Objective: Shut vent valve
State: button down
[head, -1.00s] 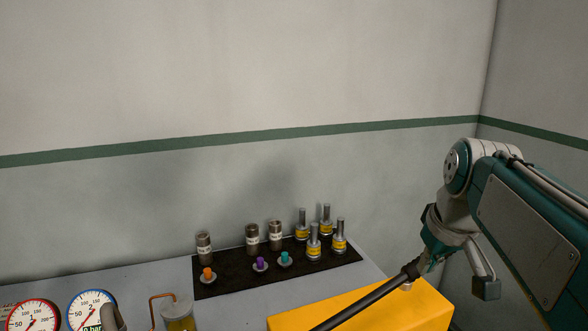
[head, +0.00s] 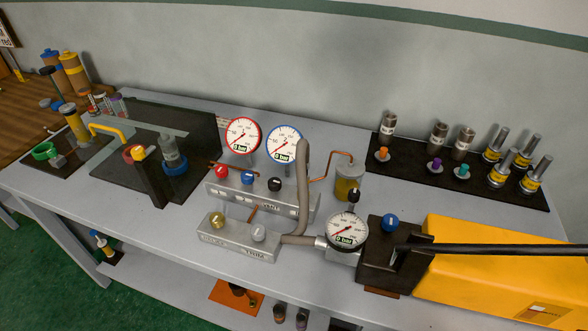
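The vent valve is not clearly marked at this size, so I cannot tell which knob it is. A grey manifold (head: 262,202) carries a red knob (head: 221,171), a blue knob (head: 247,177) and a black knob (head: 274,184). A lower grey block (head: 237,243) carries a brass knob (head: 217,220) and a silver knob (head: 258,233). Another blue knob (head: 390,222) sits on the dark pump head (head: 398,258), and a small black knob (head: 354,195) stands above the front gauge (head: 347,230). Whether each is open or shut is not readable. My gripper is out of view.
A red-rimmed gauge (head: 243,135) and a blue-rimmed gauge (head: 284,145) stand behind the manifold; all gauges show 0 bar. A yellow pump (head: 480,275) with a long black lever (head: 500,248) fills the right. Fittings stand on a black mat (head: 460,178). A dark vise panel is at left.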

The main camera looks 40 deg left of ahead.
aim_at(274, 184)
jog(key=u, duration=1.9)
